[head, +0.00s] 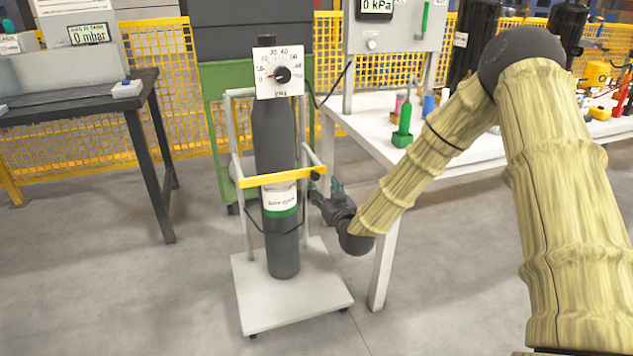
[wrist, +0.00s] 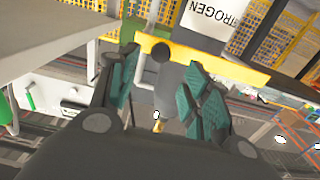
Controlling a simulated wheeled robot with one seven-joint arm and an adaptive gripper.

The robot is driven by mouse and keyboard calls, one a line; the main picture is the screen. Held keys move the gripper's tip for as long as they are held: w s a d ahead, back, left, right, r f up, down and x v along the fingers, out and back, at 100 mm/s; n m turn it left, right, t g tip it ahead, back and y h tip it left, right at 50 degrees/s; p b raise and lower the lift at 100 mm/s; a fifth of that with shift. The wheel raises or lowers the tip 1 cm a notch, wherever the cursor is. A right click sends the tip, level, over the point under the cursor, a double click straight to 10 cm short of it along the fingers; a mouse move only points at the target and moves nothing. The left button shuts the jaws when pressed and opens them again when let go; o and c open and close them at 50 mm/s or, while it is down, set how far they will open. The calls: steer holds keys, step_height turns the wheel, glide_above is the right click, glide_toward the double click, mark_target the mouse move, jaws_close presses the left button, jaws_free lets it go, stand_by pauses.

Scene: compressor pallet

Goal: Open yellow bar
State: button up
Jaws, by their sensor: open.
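The yellow bar (head: 277,177) crosses the front of a gas cylinder (head: 274,140) on a trolley and appears closed across it. A small dark knob (head: 315,175) sits at its right end. My gripper (head: 323,190) is just right of and slightly below that end. In the wrist view the bar (wrist: 228,67) runs across, beyond the fingers, and the knob (wrist: 161,52) shows near its left end. My gripper (wrist: 160,85) is open there, with teal pads spread on either side of the knob's line. I cannot tell whether either pad touches the knob.
The trolley's white base plate (head: 290,297) stands on the floor. A pressure dial (head: 279,73) tops the cylinder. A white workbench (head: 462,150) with small tools is close on the right, near my arm. A dark table (head: 139,92) stands left. The floor in front is clear.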

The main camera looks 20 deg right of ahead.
mark_target(316, 177)
steer(key=w+b, duration=0.1)
steer(key=w, duration=0.6)
steer(key=shift+w+a, duration=0.15)
steer(key=shift+c, duration=0.2)
jaws_close()
